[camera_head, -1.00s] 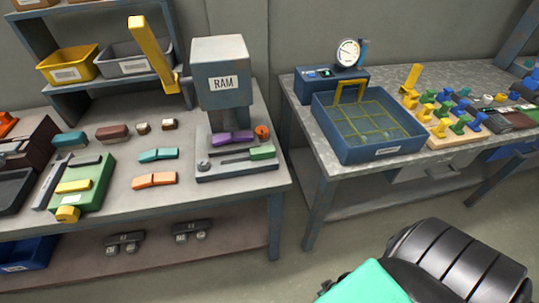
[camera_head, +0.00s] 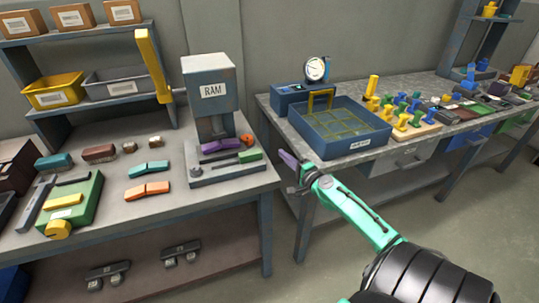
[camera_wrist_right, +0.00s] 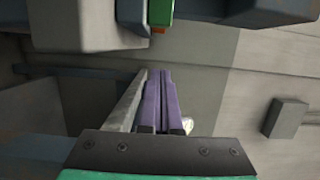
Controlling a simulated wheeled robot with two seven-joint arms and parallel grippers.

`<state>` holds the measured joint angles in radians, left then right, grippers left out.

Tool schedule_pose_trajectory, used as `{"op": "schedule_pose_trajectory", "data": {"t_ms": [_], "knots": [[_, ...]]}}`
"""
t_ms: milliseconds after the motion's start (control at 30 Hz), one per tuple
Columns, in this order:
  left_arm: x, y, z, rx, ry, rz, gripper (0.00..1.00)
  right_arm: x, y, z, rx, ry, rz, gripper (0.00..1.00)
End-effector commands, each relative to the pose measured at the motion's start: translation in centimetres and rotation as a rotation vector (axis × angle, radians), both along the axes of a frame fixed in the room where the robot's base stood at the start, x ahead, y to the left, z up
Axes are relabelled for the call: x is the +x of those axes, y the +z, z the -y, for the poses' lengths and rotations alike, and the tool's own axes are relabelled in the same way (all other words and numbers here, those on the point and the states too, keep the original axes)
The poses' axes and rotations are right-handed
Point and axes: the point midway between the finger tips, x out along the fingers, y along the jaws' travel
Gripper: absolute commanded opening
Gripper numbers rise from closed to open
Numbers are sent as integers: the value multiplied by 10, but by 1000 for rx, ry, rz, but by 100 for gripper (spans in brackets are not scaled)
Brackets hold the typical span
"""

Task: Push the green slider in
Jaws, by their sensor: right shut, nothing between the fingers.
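The green slider (camera_head: 250,155) is a small green block at the right end of the grey base (camera_head: 215,178) under the RAM press (camera_head: 209,92). It lies in line with a slot in that base. In the right wrist view a green block (camera_wrist_right: 160,12) shows at the top edge, ahead of the fingers. My right gripper (camera_head: 286,158), with purple fingers, is shut and empty. It is just right of the slider, past the bench's right edge, apart from it. Its fingers also show in the right wrist view (camera_wrist_right: 162,75). My left gripper is not in view.
A purple piece (camera_head: 218,146) and an orange knob (camera_head: 246,141) sit on the press base. Teal (camera_head: 148,168) and orange (camera_head: 147,191) pieces lie left of it. A blue bin (camera_head: 352,145) stands on the right bench, across a gap.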

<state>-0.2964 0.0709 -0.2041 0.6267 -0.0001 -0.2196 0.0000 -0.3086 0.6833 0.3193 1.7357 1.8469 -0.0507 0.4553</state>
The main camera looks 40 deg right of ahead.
Motion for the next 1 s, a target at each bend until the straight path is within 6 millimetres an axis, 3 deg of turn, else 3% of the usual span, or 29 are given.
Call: {"op": "schedule_pose_trajectory", "data": {"t_ms": [100,200,333,767,867,1000], "knots": [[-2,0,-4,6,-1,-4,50,27,2,3,-2,-2,4,0],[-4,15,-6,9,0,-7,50,31,4,-17,1,2,-2,0],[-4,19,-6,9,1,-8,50,36,1,-32,-1,1,-1,0],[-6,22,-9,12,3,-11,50,38,0,-39,1,0,-2,0],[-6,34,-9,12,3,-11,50,43,3,-53,4,-1,-2,0],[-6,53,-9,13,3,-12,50,54,6,-86,7,1,-1,0]]}}
